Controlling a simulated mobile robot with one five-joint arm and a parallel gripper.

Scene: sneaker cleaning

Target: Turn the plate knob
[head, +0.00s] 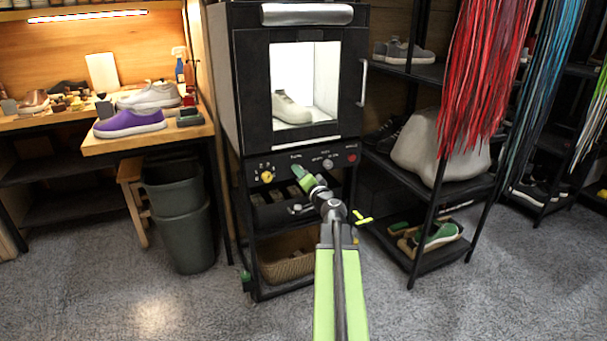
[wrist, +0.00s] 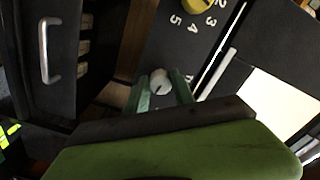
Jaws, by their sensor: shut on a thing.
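The plate knob (wrist: 160,82) is a small pale grey round knob on the dark control panel. In the wrist view it sits between the two green fingers of my gripper (wrist: 162,88), which is shut on it. In the head view my gripper (head: 297,171) reaches the panel below the dark cabinet (head: 250,90), and the knob is hidden behind the fingers. A small label, partly covered, is beside the knob in the wrist view. How far the knob is turned cannot be read.
A yellow knob (head: 267,176) with numbers is left of my gripper. A grey knob (head: 328,163) and a red button (head: 351,157) are to the right. The cabinet's lit window shows a pale shoe (head: 290,108). A drawer handle (wrist: 46,50) and a basket (head: 288,262) are below the panel.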

